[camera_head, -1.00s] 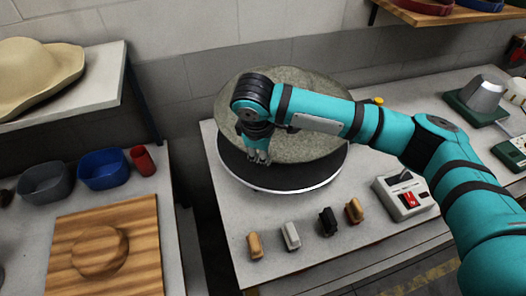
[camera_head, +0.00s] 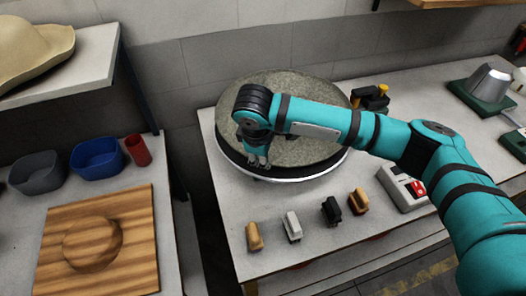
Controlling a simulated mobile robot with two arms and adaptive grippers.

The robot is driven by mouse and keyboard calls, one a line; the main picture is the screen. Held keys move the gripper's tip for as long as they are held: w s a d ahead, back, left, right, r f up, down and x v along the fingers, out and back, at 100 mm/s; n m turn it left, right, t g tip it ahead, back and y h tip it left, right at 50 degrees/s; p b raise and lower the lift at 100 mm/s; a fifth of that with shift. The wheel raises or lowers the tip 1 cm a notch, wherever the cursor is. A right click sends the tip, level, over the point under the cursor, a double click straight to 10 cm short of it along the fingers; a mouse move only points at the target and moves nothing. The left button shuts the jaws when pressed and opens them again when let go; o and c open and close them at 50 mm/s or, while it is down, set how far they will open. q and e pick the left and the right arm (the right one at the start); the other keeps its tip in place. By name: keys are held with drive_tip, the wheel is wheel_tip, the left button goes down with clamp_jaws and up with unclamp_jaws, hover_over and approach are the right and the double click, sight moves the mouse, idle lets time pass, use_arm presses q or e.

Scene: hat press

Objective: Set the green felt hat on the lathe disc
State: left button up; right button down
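The green felt hat (camera_head: 300,100) shows as a wide, flat, grey-green round over the lathe disc (camera_head: 290,178). It covers most of the disc, and the disc's dark surface and pale rim show along the front. I cannot tell whether the hat rests fully on it. My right gripper (camera_head: 257,162) points down at the hat's front left edge, its fingers closed at the brim. The gripper and forearm hide part of the hat. My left gripper is out of view.
Several small brushes or blocks (camera_head: 292,227) line the table's front. A switch box (camera_head: 402,188) stands to their right, a grey metal form (camera_head: 484,88) at far right. Left are a wooden board (camera_head: 60,255), blue bowl (camera_head: 98,159), red cup (camera_head: 138,150) and straw hat (camera_head: 35,50) on a shelf.

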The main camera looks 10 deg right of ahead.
drive_tip(key=shift+f, duration=0.5)
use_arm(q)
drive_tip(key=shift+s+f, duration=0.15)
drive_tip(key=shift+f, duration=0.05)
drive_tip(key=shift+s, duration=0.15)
use_arm(e)
drive_tip(key=shift+f, duration=1)
drive_tip(key=c, duration=1.3)
unclamp_jaws()
drive_tip(key=shift+o, duration=0.2)
